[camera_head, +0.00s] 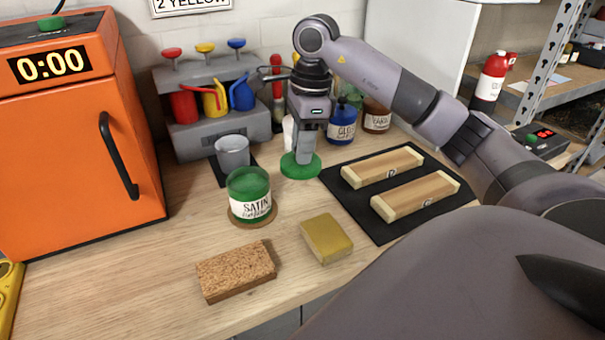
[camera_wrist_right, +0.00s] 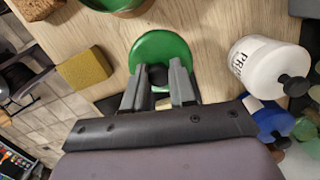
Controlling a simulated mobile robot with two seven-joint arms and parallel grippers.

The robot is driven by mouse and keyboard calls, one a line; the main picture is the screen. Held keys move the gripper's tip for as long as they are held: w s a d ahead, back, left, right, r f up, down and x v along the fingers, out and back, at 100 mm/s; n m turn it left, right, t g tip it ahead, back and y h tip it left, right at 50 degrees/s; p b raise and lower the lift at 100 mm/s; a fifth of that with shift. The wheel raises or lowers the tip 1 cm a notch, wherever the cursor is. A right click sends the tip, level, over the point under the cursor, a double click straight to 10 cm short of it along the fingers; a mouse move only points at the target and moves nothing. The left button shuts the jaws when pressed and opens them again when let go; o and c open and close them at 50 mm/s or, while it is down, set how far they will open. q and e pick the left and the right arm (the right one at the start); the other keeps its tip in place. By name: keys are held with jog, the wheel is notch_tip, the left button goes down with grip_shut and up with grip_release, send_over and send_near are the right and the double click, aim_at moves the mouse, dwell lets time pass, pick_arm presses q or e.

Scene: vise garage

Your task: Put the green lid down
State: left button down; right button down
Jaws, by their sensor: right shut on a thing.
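The green lid (camera_head: 301,167) is a flat disc at the middle of the workbench, to the right of the green SATIN jar. My right gripper (camera_head: 304,155) points down over it and is shut on its dark knob. The lid is at or just above the bench top; I cannot tell whether it touches. In the right wrist view the lid (camera_wrist_right: 160,54) lies between the fingertips (camera_wrist_right: 158,75). The SATIN jar (camera_head: 250,196) stands open on a round brown coaster (camera_head: 262,220). My left gripper is not in view.
A grey cup (camera_head: 232,151) stands left of the lid. A yellow sponge (camera_head: 326,238) and a cork block (camera_head: 236,271) lie in front. A black mat (camera_head: 385,231) with two wooden blocks is to the right. Bottles, including a white one (camera_wrist_right: 268,66), stand close behind the lid.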

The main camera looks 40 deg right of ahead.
aim_at(300, 191)
jog(key=shift+f, duration=3.5)
jog(key=shift+f, duration=0.15)
jog(key=c, duration=0.9)
grip_release()
jog(key=r, duration=0.4)
jog(key=d+r, duration=0.1)
jog(key=r, duration=0.3)
jog(key=r+p, duration=0.1)
jog(key=r, duration=0.3)
jog(key=shift+s+d+r, duration=0.15)
jog(key=shift+s, duration=0.2)
jog(key=shift+s, duration=0.1)
